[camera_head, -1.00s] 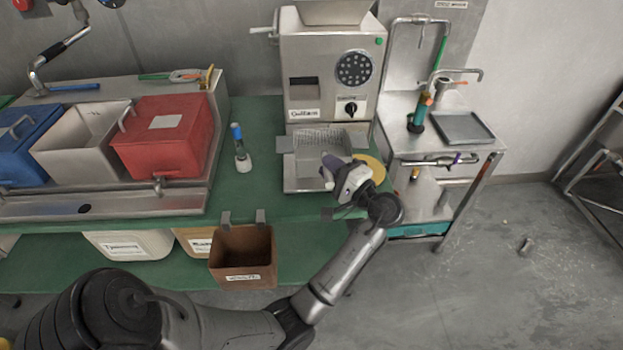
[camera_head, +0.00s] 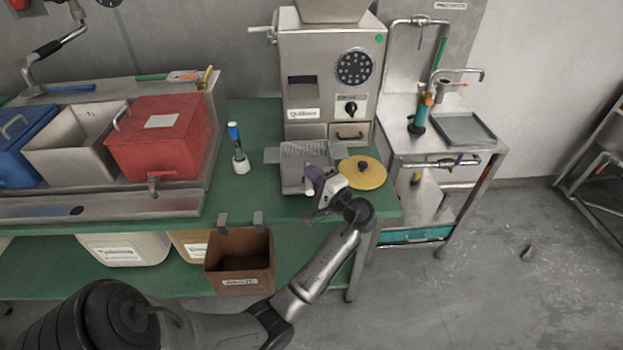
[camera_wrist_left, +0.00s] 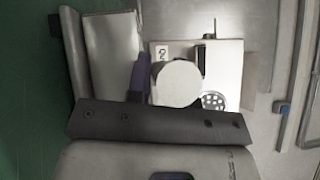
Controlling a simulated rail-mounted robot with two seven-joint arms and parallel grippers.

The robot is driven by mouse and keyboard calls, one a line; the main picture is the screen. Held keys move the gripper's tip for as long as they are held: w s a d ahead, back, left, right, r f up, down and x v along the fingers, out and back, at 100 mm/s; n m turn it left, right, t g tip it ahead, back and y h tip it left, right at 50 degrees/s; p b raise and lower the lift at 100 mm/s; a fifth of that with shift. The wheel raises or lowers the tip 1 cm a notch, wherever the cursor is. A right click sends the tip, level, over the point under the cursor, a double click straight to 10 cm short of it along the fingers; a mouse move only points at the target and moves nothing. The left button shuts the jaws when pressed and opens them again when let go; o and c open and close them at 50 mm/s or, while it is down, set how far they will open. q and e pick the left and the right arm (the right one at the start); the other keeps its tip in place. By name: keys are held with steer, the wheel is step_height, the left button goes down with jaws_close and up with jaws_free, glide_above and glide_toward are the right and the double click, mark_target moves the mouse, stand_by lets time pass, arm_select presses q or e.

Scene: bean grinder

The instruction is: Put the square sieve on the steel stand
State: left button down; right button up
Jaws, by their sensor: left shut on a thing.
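The square sieve (camera_head: 305,158) is a grey steel box with a perforated wall and two side flanges, in front of the grinder over the green bench. My left gripper (camera_head: 312,178), with purple fingertips, is shut on its near right part. In the left wrist view a pale steel panel (camera_wrist_left: 110,50), likely the sieve's wall, lies beside the purple finger (camera_wrist_left: 139,78). I cannot tell whether the sieve touches the bench. A steel stand with shelves (camera_head: 448,153) is at the right; I cannot tell if it is the named one. My right gripper is out of view.
The grinder (camera_head: 312,65) with a small drawer (camera_head: 347,134) stands behind the sieve. A yellow lid (camera_head: 368,178) lies close at the right. A blue-topped brush (camera_head: 238,150) stands at the left, near the red bin (camera_head: 160,145). A brown box (camera_head: 240,258) hangs at the front edge.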

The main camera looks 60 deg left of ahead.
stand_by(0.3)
arm_select(q)
steer(key=c, duration=1)
jaws_free()
